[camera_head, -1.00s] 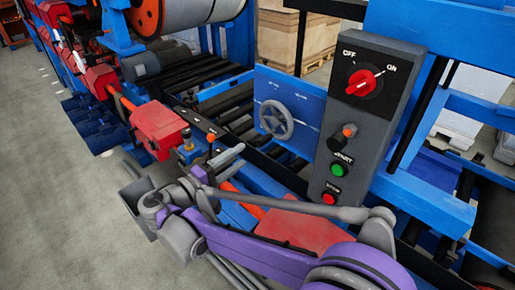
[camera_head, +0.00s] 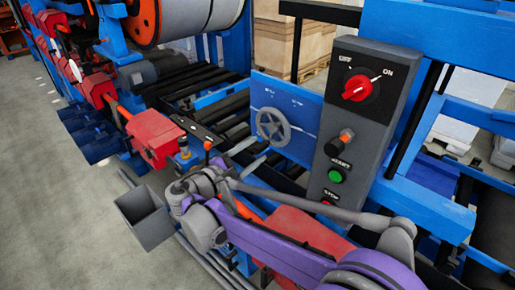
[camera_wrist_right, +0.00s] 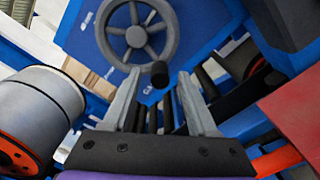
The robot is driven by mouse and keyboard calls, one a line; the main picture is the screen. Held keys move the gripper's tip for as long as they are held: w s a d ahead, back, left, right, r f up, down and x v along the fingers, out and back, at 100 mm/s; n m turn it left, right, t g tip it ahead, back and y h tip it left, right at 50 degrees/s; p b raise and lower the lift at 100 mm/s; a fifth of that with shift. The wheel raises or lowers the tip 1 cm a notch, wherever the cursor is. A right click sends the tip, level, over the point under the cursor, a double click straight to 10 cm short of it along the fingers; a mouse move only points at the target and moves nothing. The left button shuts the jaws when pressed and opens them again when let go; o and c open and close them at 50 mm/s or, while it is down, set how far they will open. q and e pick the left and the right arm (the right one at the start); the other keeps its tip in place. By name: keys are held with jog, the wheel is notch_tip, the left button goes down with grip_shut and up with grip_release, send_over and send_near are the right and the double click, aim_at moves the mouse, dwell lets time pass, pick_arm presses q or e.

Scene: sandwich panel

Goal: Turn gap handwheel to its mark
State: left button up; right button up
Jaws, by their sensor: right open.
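The gap handwheel (camera_head: 273,126) is a grey spoked wheel on a blue panel (camera_head: 300,140), left of the control box. Small white markings sit on the panel above it, too small to read. In the right wrist view the handwheel (camera_wrist_right: 137,36) is at the top, with a dark round knob (camera_wrist_right: 160,74) at its lower side. My right gripper (camera_head: 250,154) is just in front of and below-left of the wheel. Its two fingers (camera_wrist_right: 159,78) are open, with the knob appearing between their tips; I cannot tell the remaining distance. My left gripper is out of view.
A grey control box (camera_head: 362,120) with a red selector, an orange-tipped knob and green and red buttons stands right of the wheel. Red blocks (camera_head: 153,138), black rollers (camera_head: 205,107) and blue frame beams surround the arm. Open floor (camera_head: 60,200) is at left.

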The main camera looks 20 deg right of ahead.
jog(key=shift+x, duration=0.8)
grip_shut()
